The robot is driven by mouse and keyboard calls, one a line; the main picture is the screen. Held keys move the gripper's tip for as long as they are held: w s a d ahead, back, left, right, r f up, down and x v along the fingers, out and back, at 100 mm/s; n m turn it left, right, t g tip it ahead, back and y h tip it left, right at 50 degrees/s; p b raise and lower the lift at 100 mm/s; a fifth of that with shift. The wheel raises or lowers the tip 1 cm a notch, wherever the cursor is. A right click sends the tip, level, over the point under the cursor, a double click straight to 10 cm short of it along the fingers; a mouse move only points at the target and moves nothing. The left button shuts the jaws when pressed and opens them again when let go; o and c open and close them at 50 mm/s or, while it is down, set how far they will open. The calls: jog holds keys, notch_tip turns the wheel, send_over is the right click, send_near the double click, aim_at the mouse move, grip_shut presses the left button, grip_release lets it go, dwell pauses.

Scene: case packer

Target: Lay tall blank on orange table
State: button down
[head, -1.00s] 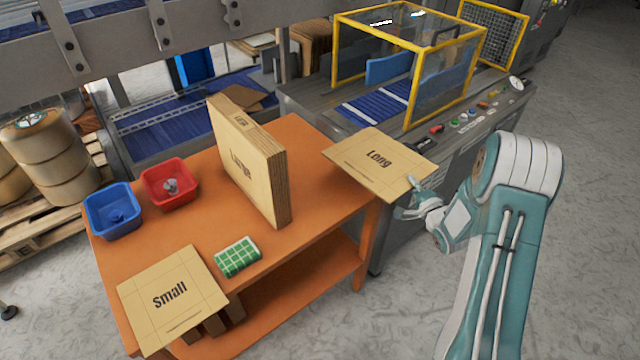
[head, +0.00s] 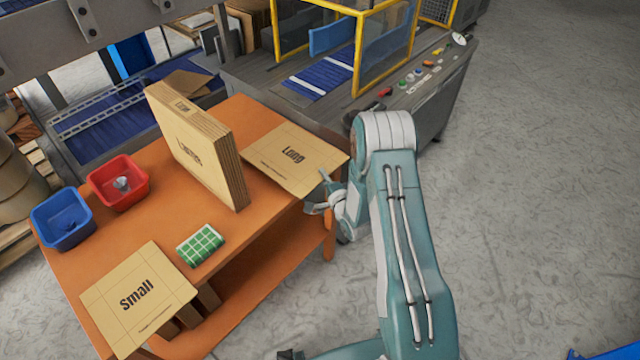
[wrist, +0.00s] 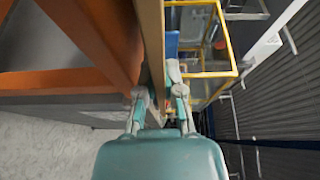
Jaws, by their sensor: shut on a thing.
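My gripper (head: 326,192) is shut on the near right edge of a flat tan cardboard blank printed "Long" (head: 290,160). The blank lies roughly level over the right end of the orange table (head: 250,245), beside the upright stack. I cannot tell whether it touches the tabletop. In the wrist view, the gripper fingers (wrist: 160,92) pinch the blank (wrist: 152,45), which shows nearly edge-on beside the orange table structure (wrist: 60,82).
An upright stack of thick tan blanks (head: 195,150) stands mid-table. A blank printed "Small" (head: 138,298), a green-and-white checked block (head: 200,245), a red bin (head: 118,183) and a blue bin (head: 63,218) occupy the left and front. A grey machine with yellow-framed guards (head: 358,50) stands behind.

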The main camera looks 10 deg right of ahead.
jog(key=f, duration=0.1)
jog(key=a+f, duration=0.1)
jog(key=f, duration=0.1)
jog(key=shift+a+f, duration=0.1)
jog(key=shift+f, duration=0.2)
jog(key=c, duration=0.8)
grip_release()
jog(key=shift+d, duration=0.3)
jog(key=v, duration=1.2)
jog(key=w+r+n+g+h, duration=0.1)
jog(key=w+r+n+g, duration=0.35)
jog(key=r, duration=0.65)
notch_tip(320, 180, up, 11)
jog(key=s+d+n+g+h, duration=0.1)
jog(key=n+h, duration=0.2)
jog(key=n, duration=0.1)
jog(key=s+a+r+n+g, duration=0.1)
jog(key=s+r, duration=0.3)
jog(key=s, duration=0.5)
jog(key=s+a+r+n+g, duration=0.1)
jog(key=s+r+n+g, duration=0.2)
jog(key=s, duration=0.7)
jog(key=s+a+r+n+g, duration=0.2)
jog(key=s+r+n, duration=0.1)
jog(key=s+r, duration=0.4)
jog(key=shift+s+g, duration=0.25)
jog(key=shift+s, duration=1)
